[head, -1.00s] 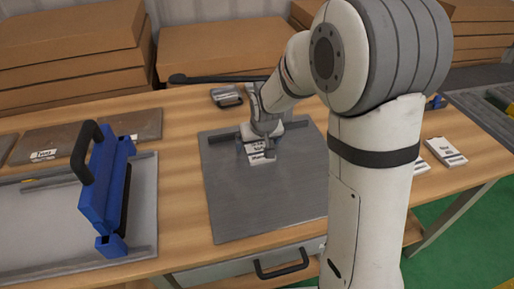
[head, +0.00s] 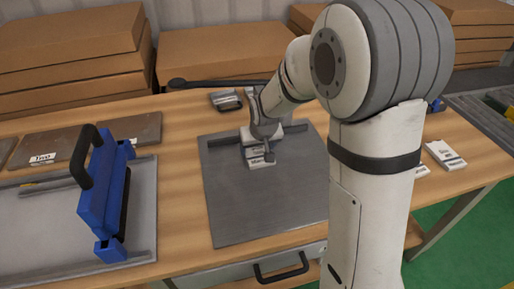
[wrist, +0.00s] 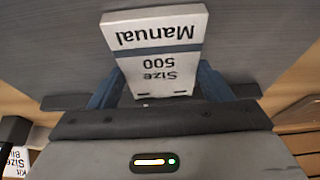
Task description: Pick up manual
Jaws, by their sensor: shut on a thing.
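The manual (wrist: 157,50) is a white booklet with a grey stripe, reading "Manual" and "Size 500", upside down in the wrist view. In the head view the manual (head: 261,160) shows at the far part of the grey plate, partly hidden by my gripper. My gripper (wrist: 158,90) is shut on the manual, with blue fingers on both sides of it. In the head view my gripper (head: 264,145) is low over the plate. I cannot tell whether the manual touches the plate.
The grey plate (head: 260,210) lies on the wooden table. A blue tool with a black handle (head: 105,195) stands at left. A small dark item (head: 226,100) lies behind the plate. White booklets (head: 445,154) lie at right. Cardboard boxes (head: 215,55) stand behind.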

